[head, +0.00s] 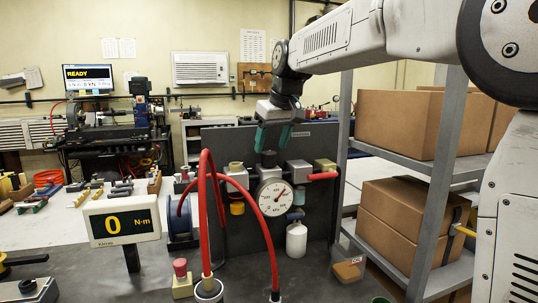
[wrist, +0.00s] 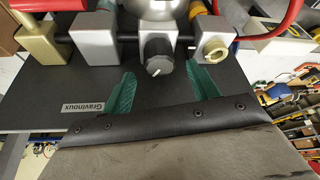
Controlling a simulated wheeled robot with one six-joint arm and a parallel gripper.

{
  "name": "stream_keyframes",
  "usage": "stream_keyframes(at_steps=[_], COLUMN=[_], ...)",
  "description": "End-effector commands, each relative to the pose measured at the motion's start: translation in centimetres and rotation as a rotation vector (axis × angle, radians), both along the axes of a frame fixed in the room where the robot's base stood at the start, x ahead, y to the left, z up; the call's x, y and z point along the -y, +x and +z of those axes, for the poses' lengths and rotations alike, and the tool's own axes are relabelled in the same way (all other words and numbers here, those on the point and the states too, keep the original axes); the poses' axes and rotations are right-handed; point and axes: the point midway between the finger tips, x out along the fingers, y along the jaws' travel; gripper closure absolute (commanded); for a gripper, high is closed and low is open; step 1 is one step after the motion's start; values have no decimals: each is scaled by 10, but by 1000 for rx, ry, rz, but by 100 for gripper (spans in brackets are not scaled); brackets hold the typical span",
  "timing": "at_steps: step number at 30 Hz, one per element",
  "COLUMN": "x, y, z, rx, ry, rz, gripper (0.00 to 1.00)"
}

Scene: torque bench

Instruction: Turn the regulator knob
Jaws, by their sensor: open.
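The regulator knob (wrist: 158,56) is black and ribbed with a white line on its face. It sits on a silver block in the wrist view, and its dark top (head: 268,158) shows in the head view above the round white gauge (head: 274,197). My gripper (head: 271,148) points down just above the knob with its green fingers apart. In the wrist view my gripper (wrist: 160,70) is open and empty, one green fingertip to each side of the knob and clear of it. The line on the knob face slants.
Red hoses (head: 214,200) arch up left of the gauge, close to the blocks. A dark panel (head: 212,145) stands behind them. A torque display (head: 121,219) reads 0 N·m. A red button (head: 180,268) stands in front. Shelves with cardboard boxes (head: 416,226) are at right.

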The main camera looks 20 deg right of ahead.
Motion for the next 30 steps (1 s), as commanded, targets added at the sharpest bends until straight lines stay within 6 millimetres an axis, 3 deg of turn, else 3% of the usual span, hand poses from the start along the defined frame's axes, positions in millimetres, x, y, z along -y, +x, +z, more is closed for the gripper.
stream_keyframes(at_steps=[7,18,23,30], x=[-4,-5,-5,-5], y=[12,15,15,15], z=[-32,-39,-39,-39], rx=[-2,-1,-1,-1], ry=[0,0,0,0], rz=[0,-1,-1,-11], gripper=[41,41,82,85])
